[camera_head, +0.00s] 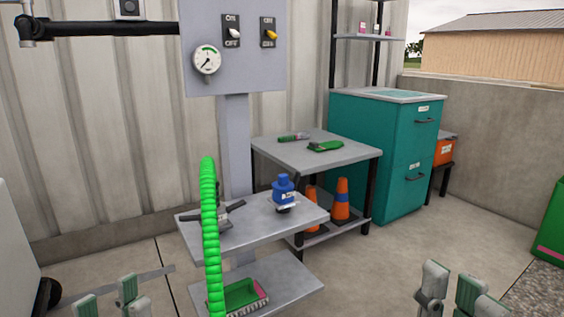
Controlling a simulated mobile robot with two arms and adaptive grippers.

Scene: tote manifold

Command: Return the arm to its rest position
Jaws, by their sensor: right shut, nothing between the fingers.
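My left gripper (108,303) shows at the bottom left edge. Only the upper parts of its two fingers are in view, so I cannot tell whether it is open or shut. My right gripper (452,292) shows at the bottom right, in front of bare floor. It is shut and holds nothing. Both grippers are low in the picture, in front of the grey shelf stand (265,232) and apart from it. Most of both arms is out of view.
Behind are a gauge panel (262,72), grey table (345,152), orange cones (342,200) and teal cabinet (376,150).

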